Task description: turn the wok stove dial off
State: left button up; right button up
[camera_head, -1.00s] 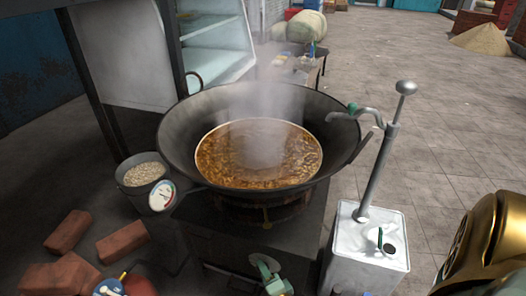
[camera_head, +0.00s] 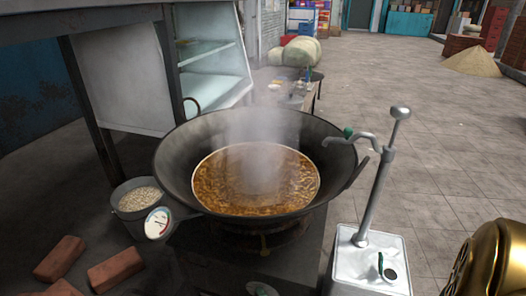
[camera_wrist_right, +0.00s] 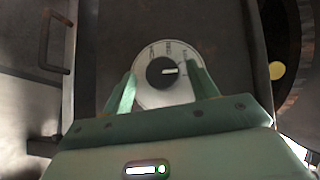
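The wok stove dial is a round white plate (camera_wrist_right: 150,50) with marks and a black knob (camera_wrist_right: 158,73), seen in the right wrist view. The knob's pale pointer mark points to the right. My right gripper (camera_wrist_right: 161,72) is open, its two green fingers either side of the knob and over the plate. I cannot tell whether they touch the knob. The wok (camera_head: 250,125) holds steaming brown liquid (camera_head: 245,185) and sits on the stove. The dial is not visible in the head view. My left gripper is not in view.
Bricks (camera_head: 116,269) lie lower left. A metal can with a pump (camera_head: 372,265) stands right of the stove, near a golden rounded object (camera_head: 490,262). Open floor lies beyond.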

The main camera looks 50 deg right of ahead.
jog(key=shift+r, duration=0.1)
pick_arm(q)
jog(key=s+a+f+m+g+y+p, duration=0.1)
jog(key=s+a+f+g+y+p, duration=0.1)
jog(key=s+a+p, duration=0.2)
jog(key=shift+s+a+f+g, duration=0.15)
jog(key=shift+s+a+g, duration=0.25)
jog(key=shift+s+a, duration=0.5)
pick_arm(e)
jog(key=v, duration=1.6)
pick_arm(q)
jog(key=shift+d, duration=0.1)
pick_arm(e)
jog(key=shift+s+a, duration=0.1)
